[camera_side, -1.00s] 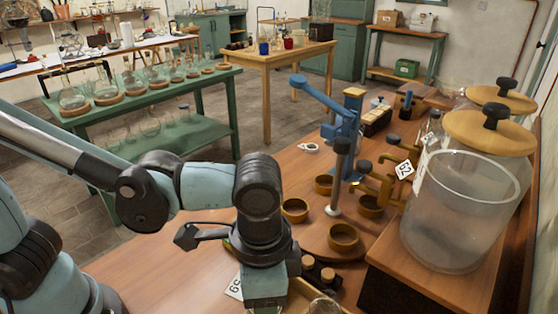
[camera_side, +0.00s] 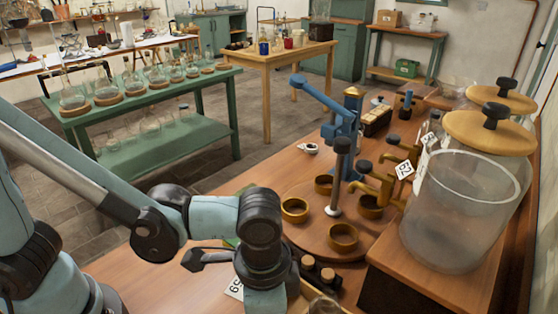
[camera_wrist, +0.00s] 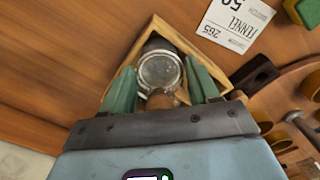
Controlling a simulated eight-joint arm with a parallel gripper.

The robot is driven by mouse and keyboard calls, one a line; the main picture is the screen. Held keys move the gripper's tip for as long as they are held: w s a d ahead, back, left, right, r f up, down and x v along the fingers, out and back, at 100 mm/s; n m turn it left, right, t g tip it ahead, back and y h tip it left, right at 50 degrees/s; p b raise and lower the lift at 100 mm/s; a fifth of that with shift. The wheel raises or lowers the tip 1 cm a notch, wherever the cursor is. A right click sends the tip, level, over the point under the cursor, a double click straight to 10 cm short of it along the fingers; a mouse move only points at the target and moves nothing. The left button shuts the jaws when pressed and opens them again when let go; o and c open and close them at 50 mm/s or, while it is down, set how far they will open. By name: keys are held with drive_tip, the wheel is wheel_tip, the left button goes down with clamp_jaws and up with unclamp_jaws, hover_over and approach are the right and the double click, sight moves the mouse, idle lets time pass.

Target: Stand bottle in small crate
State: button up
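The small crate (camera_wrist: 207,58) is a light wooden box, seen from above and turned cornerwise in the wrist view. Its rim also shows at the bottom of the side view (camera_side: 294,301). The bottle (camera_wrist: 159,70) is clear round glass with a brown cork, between my two teal fingers and within the crate's outline. My gripper (camera_wrist: 163,84) has a finger against each side of the bottle and looks shut on it. Whether the bottle's base touches the crate floor is hidden. In the side view my fingertips are below the picture's edge.
A round wooden stand with brass cups (camera_side: 343,236) and a blue post (camera_side: 345,130) rises behind. Large glass jars (camera_side: 460,210) stand at right.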

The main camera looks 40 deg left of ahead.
drive_tip(key=shift+o, duration=1.4)
wheel_tip(320, 180, up, 12)
drive_tip(key=shift+a+r, duration=0.1)
drive_tip(key=w+a+f+n+t, duration=0.1)
drive_tip(key=w+a+n+t, duration=0.2)
drive_tip(key=a, duration=0.8)
drive_tip(key=w+a+f+n+t, duration=0.2)
drive_tip(key=w+a+n+t, duration=0.2)
drive_tip(key=a, duration=0.7)
drive_tip(key=shift+n, duration=0.7)
